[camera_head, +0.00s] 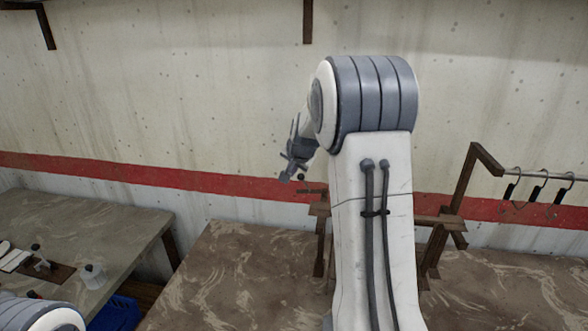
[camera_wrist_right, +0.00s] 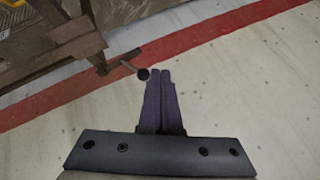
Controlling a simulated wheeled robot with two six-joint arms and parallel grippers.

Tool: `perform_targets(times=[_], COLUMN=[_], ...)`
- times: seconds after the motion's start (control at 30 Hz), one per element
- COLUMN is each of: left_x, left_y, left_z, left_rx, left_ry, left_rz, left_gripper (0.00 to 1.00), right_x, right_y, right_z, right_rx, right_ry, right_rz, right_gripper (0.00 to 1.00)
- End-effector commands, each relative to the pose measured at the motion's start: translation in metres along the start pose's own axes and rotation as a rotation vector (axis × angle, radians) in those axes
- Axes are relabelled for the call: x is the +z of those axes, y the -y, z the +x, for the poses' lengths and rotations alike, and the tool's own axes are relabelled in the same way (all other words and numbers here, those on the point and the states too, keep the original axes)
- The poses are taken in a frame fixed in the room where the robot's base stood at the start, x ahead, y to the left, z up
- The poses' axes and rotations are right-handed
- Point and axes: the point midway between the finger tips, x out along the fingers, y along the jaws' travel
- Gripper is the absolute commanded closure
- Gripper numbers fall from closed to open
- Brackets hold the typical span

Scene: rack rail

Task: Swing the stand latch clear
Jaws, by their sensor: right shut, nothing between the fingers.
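The brown wooden stand (camera_head: 450,220) is on the mottled brown table, partly hidden behind my right arm. Its latch (camera_head: 312,191) is a short dark bar with a round black knob, at the stand's left end. In the right wrist view the stand (camera_wrist_right: 70,32) fills the upper left, and the latch knob (camera_wrist_right: 143,74) sticks out from it. My right gripper (camera_head: 286,177) is shut and empty, beside the stand's left end. In the wrist view its fingertips (camera_wrist_right: 159,72) lie just right of the knob; I cannot tell whether they touch. My left gripper is out of view.
A metal rail (camera_head: 540,175) with several dark hooks extends right from the stand. A grey table (camera_head: 90,225) at left carries a board with knobs (camera_head: 45,268) and a small white container (camera_head: 93,276). A blue crate (camera_head: 120,312) sits low between the tables. The wall is behind.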

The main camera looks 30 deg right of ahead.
Motion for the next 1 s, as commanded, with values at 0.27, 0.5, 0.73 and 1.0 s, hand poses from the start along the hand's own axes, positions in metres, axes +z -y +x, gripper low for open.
perform_targets(times=[0.27,0.5,0.73,1.0], left_x=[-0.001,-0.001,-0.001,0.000], left_y=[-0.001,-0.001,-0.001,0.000], left_z=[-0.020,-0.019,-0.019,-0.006], left_rx=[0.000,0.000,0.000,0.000], left_ry=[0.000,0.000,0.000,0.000], left_rz=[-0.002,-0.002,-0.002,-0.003], left_gripper=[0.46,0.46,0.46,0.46], right_x=[-0.004,-0.004,-0.004,0.038], right_y=[0.002,0.000,0.000,0.015], right_z=[-0.026,-0.026,-0.026,-0.025], right_rx=[0.009,0.010,0.010,-0.006], right_ry=[-0.007,-0.008,-0.008,0.049], right_rz=[0.013,0.015,0.014,-0.070], right_gripper=[1.00,1.00,1.00,1.00])
